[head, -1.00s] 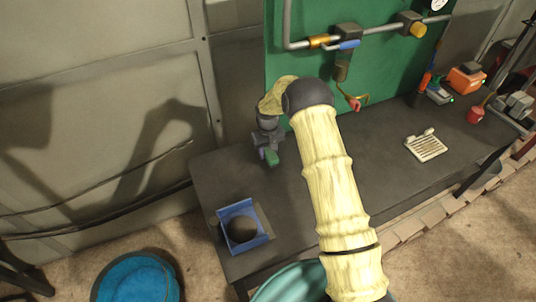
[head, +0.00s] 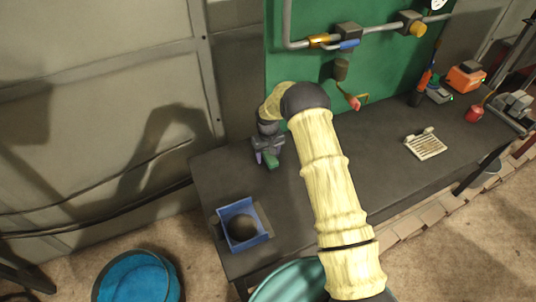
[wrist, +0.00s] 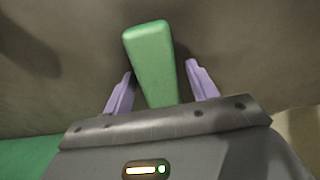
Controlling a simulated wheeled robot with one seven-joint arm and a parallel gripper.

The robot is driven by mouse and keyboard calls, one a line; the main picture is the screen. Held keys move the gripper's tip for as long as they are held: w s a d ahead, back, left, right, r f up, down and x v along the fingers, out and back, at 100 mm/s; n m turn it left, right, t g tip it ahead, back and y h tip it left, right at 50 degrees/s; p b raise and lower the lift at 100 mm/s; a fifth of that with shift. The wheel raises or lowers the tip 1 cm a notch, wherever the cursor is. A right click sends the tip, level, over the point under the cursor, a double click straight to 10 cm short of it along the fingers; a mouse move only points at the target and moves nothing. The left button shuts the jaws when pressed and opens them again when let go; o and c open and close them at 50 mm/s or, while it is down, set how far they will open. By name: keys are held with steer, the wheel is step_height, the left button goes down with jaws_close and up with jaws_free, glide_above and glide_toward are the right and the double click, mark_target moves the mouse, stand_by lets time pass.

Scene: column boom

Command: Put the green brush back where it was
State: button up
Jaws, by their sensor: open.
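The green brush (head: 271,163) is on the dark bench top near its back left, right at my gripper. In the wrist view its green block (wrist: 150,62) lies between my two purple fingers and sticks out past their tips. My gripper (wrist: 160,82) is open, with a visible gap between each fingertip and the brush. In the head view my gripper (head: 265,160) points down at the bench, and my wrist hides part of the brush. I cannot tell whether the brush touches the bench.
A blue tray (head: 222,215) with a dark round opening sits at the bench's (head: 300,205) front left. A white slotted rack (head: 425,145) and an orange box (head: 465,78) are at the right. A blue tub (head: 105,285) stands on the floor. A green panel (head: 400,70) with pipes rises behind.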

step_height(320, 180, up, 12)
steer(key=b, duration=0.4)
steer(key=shift+r, duration=0.15)
stand_by(0.6)
steer(key=s+d+r+m+t, duration=0.1)
steer(key=s+d+r, duration=0.2)
steer(key=s, duration=0.7)
steer(key=s+d+r+m, duration=0.2)
steer(key=s+d, duration=0.3)
steer(key=s, duration=0.5)
steer(key=s+d+r+m+t, duration=0.1)
steer(key=s+d+r, duration=0.3)
steer(key=s, duration=0.6)
steer(key=shift+d+r+m+t, duration=0.15)
steer(key=shift+d+m+t, duration=0.15)
steer(key=shift+d, duration=0.25)
